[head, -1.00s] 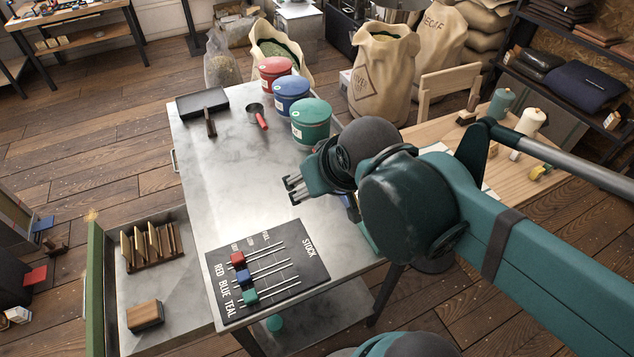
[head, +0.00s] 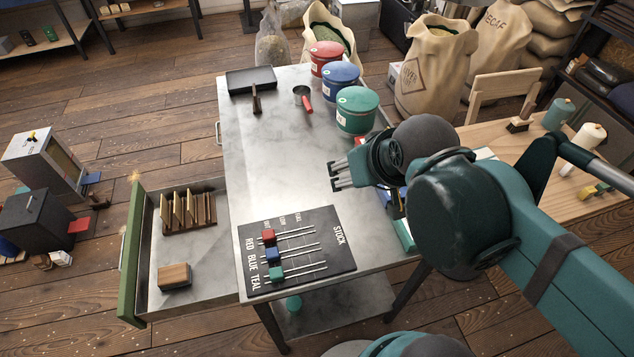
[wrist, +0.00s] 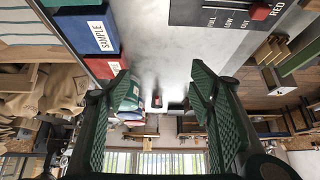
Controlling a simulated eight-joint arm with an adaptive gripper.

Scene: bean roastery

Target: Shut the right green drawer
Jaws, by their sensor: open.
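The green-fronted drawer (head: 130,260) is pulled far out from the left side of the metal table (head: 265,165). Its grey tray holds a slotted wooden rack (head: 188,213) and a wooden block (head: 174,276). In the wrist view, part of the green drawer front (wrist: 300,57) shows at the right edge. My gripper (head: 335,176) is open and empty above the right side of the table, well apart from the drawer. Its two spread fingers (wrist: 160,90) also show in the wrist view. The outer face of the drawer front is mostly turned away.
A dark stock board (head: 325,235) with red, blue and teal sliders lies on the table beside the drawer. Red, blue and green tins (head: 357,112) stand at the back right. A scoop (head: 303,99) and a black tray (head: 251,80) lie further back. The table's middle is clear.

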